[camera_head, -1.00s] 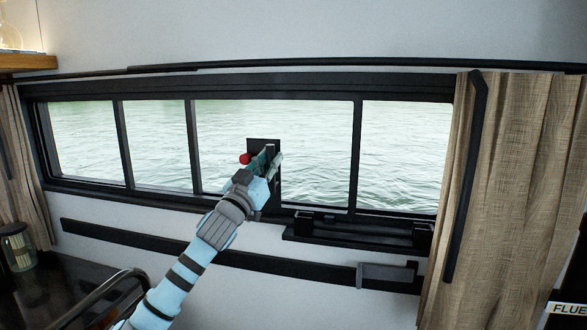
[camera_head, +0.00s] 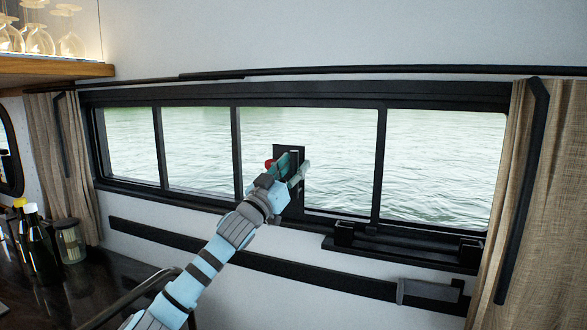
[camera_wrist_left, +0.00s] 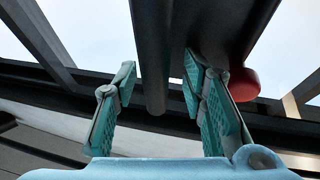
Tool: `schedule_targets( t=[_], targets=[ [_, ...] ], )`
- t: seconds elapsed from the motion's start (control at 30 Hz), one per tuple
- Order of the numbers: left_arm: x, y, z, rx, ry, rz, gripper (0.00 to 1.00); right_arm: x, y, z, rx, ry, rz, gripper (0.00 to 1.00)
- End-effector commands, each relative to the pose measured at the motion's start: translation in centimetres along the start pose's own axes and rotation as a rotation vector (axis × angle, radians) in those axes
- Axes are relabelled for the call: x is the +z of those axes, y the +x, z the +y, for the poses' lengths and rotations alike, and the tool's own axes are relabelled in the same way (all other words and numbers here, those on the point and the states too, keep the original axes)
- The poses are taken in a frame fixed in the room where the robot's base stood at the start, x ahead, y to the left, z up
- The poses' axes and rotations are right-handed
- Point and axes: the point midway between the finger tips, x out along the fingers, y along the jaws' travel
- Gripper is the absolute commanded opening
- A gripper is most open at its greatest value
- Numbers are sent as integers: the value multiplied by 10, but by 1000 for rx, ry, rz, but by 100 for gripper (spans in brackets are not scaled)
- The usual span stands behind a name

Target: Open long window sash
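The long dark-framed window (camera_head: 310,92) spans the wall, with its panes split by dark posts. A black plate (camera_head: 287,148) with a red knob (camera_head: 268,163) stands at the bottom of the wide middle pane. My left gripper (camera_head: 292,168) is at this plate, its fingers spread. In the left wrist view a dark handle bar (camera_wrist_left: 152,65) runs between the two fingers, with visible gaps on both sides. The right finger is close beside the dark plate and the red knob (camera_wrist_left: 244,84). I see no grip on the bar. My right gripper is out of view.
Curtains hang at the left (camera_head: 68,150) and right (camera_head: 545,170). A black ledge (camera_head: 400,250) juts out below the window, and a dark rail (camera_head: 250,262) runs under it. Bottles (camera_head: 38,245) and a jar (camera_head: 70,242) stand on the dark counter at lower left.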

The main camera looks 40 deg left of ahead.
Motion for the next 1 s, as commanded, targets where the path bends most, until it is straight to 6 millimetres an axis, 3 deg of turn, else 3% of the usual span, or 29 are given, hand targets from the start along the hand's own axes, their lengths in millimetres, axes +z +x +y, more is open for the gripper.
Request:
schedule_targets(
  t=[0.27,0.63,1.0],
  targets=[
    [-8,3,-1,-3,-3,4,38,-1,0,0,0,0,0,40],
    [-84,34,-2,-2,-7,5,38,0,0,-1,-1,1,-1,40],
    [-92,38,-2,-1,-1,0,38,0,0,-1,-2,1,-1,40]
  ],
)
